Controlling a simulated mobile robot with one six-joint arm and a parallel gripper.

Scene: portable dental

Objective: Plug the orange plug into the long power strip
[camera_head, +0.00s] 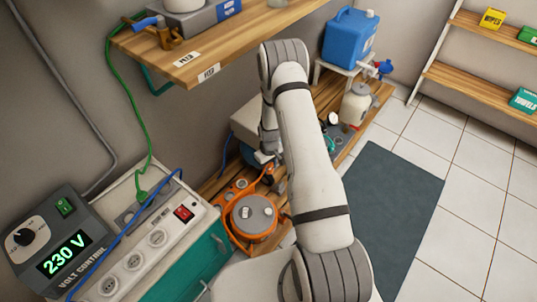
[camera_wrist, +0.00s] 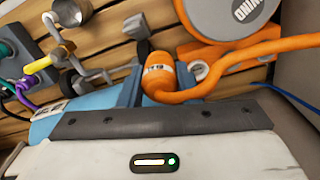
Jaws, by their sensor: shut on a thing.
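The orange plug (camera_wrist: 156,84) is between the two blue fingers of my gripper (camera_wrist: 158,90) in the wrist view. Its thick orange cord curves away to the right. In the head view my gripper (camera_head: 264,158) is partly hidden behind my forearm, above the orange cable reel (camera_head: 253,217). The long white power strip (camera_head: 146,250) lies at the lower left, with a red switch (camera_head: 184,213) at its far end and round sockets along its top. My gripper is right of and beyond the strip, apart from it.
A blue cord (camera_head: 121,238) runs beside the strip. A green plug (camera_head: 142,195) sits in a grey outlet behind it. The voltage control box (camera_head: 50,245) stands at left. A wooden shelf (camera_head: 215,45) overhangs behind. A blue jug (camera_head: 349,38) stands at the back.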

